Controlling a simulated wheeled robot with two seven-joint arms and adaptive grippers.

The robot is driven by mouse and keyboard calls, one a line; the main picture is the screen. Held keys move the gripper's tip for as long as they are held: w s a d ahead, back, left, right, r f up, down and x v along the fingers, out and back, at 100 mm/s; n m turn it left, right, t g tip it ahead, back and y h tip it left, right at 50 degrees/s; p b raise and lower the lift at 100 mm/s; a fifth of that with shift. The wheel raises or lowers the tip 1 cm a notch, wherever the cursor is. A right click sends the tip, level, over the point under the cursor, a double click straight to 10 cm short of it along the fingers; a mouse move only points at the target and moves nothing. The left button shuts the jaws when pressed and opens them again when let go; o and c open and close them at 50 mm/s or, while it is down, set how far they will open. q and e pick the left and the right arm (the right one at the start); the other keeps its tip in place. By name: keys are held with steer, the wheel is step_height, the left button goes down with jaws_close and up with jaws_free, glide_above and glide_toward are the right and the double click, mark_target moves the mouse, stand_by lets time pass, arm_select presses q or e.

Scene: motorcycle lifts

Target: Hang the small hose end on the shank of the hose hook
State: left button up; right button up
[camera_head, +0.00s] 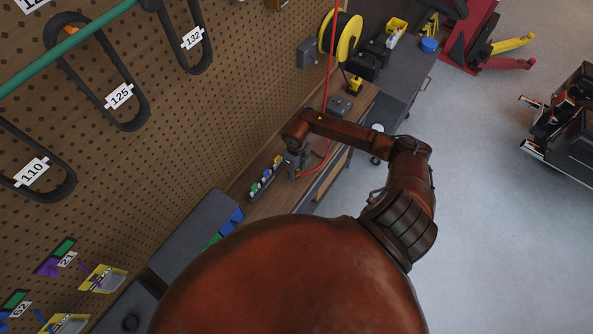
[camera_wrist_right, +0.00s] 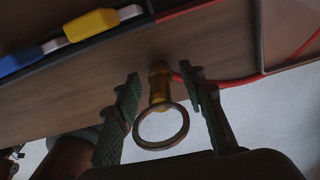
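The small hose end shows in the right wrist view as a brass fitting (camera_wrist_right: 159,84) with a metal ring (camera_wrist_right: 161,143) at its near end. A red hose (camera_wrist_right: 232,82) runs from it to the right. My right gripper (camera_wrist_right: 160,77) is open, with its two fingers on either side of the fitting and visible gaps between. In the head view the right gripper (camera_head: 299,162) is low at the workbench, beside the red hose (camera_head: 327,92); the hose end is too small to make out there. I cannot pick out the hose hook. My left gripper is not in view.
A pegboard (camera_head: 185,130) with hanging black belts (camera_head: 122,97) rises on the left. The wooden workbench (camera_head: 284,199) holds a rack of coloured-handled tools (camera_head: 266,175), left of the gripper. A yellow reel (camera_head: 348,38) is farther back. Open floor (camera_head: 480,200) lies right.

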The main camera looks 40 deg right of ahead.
steer(key=shift+o, duration=0.2)
steer(key=shift+a+r+p, duration=0.1)
steer(key=shift+r+p, duration=0.1)
steer(key=shift+p, duration=0.2)
steer(key=r+b, duration=0.1)
steer(key=r, duration=0.1)
steer(key=r+b, duration=0.1)
steer(key=r, duration=0.3)
steer(key=shift+w+r+b, duration=0.2)
steer(key=shift+w+b, duration=0.15)
steer(key=shift+b, duration=0.05)
steer(key=shift+r, duration=0.7)
